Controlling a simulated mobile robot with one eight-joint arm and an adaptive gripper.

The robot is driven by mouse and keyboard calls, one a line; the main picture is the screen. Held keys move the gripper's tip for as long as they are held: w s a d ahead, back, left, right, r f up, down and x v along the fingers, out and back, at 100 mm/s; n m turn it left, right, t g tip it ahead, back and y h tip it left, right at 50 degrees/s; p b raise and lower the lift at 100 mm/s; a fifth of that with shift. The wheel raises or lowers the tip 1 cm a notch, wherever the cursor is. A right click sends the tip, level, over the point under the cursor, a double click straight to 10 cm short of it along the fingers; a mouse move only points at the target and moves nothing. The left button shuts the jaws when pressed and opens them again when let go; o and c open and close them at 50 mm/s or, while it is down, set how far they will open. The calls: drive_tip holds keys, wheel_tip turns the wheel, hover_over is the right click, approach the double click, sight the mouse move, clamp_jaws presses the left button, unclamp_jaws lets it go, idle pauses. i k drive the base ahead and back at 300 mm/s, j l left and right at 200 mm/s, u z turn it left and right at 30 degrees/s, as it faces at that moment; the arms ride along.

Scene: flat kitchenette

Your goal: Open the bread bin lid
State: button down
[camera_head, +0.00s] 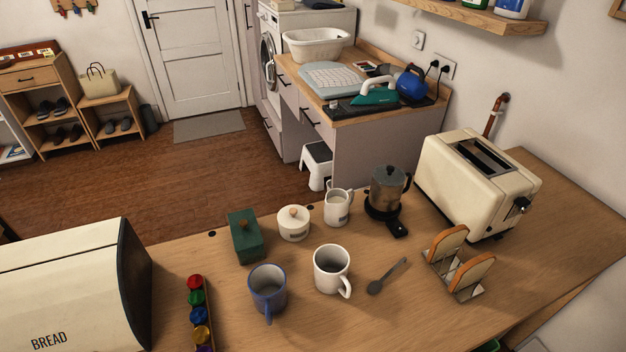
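The bread bin (75,290) is a cream box with a dark end panel and the word BREAD on its front. It stands at the lower left of the head view, on the wooden counter, and is cut off by the left and bottom edges. Its cream front looks closed, with a seam line near the top. No handle shows in the visible part. My gripper is not in this view.
Beside the bin stands a rack of coloured capsules (198,312). A blue mug (268,289), a white mug (331,270), a green canister (245,237), a toast rack (458,262) and a toaster (475,185) stand further right. Some bare counter lies between the rack and mugs.

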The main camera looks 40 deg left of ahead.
sight(73, 304)
drive_tip(key=u, duration=3.45)
drive_tip(key=i+z, duration=0.15)
drive_tip(key=i, duration=0.15)
